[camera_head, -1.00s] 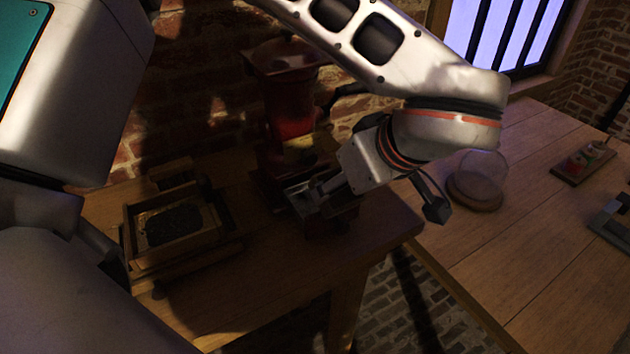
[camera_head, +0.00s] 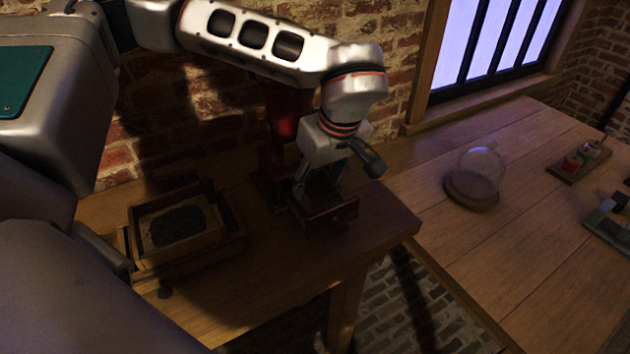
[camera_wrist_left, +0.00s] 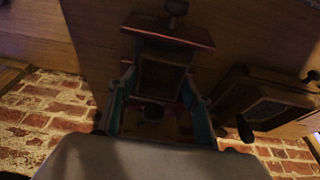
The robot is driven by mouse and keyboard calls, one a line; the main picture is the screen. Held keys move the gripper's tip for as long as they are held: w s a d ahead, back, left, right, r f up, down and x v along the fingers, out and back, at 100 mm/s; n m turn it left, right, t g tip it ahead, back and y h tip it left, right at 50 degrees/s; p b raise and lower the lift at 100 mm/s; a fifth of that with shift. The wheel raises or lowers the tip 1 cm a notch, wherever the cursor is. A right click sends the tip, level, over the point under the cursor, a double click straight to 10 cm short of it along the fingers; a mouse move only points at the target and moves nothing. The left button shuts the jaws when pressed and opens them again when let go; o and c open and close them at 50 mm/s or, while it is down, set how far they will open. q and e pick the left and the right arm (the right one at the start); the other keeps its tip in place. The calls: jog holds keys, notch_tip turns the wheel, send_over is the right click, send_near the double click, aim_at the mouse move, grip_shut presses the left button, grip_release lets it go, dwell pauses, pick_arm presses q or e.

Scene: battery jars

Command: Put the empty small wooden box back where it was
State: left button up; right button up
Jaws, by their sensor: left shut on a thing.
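The small wooden box (camera_head: 338,212) has a reddish front panel and is at the foot of the dark red grinder (camera_head: 284,115), on the left wooden table. My left gripper (camera_head: 320,184) comes down on it from above and is shut on it. In the left wrist view the box (camera_wrist_left: 168,32) shows its front panel and round knob, with the fingers of my left gripper (camera_wrist_left: 158,92) on either side. Shadow hides whether the box is partly inside the grinder's base. My right gripper is not in view.
A brick wall is behind. On the right table (camera_head: 520,240) are a glass dome on a wooden base (camera_head: 472,193) and a small board with little jars (camera_head: 578,162). A gap separates the tables.

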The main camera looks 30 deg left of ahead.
aim_at(316, 190)
pick_arm(q)
jog(key=shift+w+a+r+g+h+p, duration=0.2)
jog(key=shift+w+a+g+h+p, duration=0.25)
jog(key=shift+h, duration=0.35)
jog(key=shift+s+f+g, duration=0.25)
jog(key=shift+f, duration=0.65)
jog(key=shift+w+f, duration=0.15)
jog(key=shift+f, duration=0.25)
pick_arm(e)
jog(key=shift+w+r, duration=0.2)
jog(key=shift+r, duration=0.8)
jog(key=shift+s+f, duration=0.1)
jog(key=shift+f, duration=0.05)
pick_arm(q)
jog(key=shift+f, duration=0.15)
jog(key=o, duration=1.1)
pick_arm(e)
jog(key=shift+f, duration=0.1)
